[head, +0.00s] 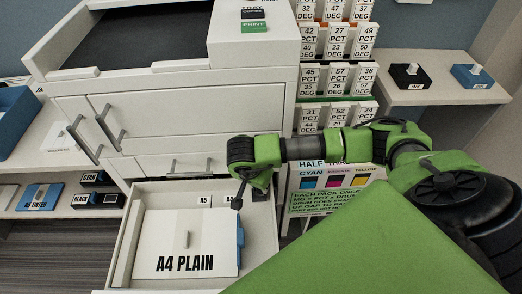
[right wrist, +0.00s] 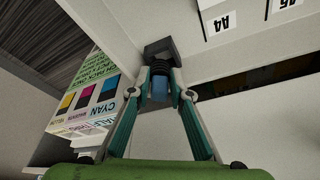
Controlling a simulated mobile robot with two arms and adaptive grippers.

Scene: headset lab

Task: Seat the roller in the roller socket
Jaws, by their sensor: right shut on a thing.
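My right gripper (head: 240,197) reaches down at the back right corner of the open paper drawer (head: 122,252). In the right wrist view its two fingers (right wrist: 162,78) are shut on a small black ribbed piece with a blue end, which looks like the roller (right wrist: 159,90). A dark grey block (right wrist: 158,47) sits right beyond the fingertips against the pale drawer wall; it may be the roller socket. I cannot tell whether the roller touches it or is inside it. In the head view the roller is too small to make out. My left gripper is not in view.
An A4 PLAIN pack (head: 185,243) with a blue tab lies in the drawer. The printer cabinet (head: 190,120) rises behind it. A halftone sign (head: 318,190) stands close on the right under racks of labelled cards (head: 325,75). Ink boxes (head: 409,76) sit on the right shelf.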

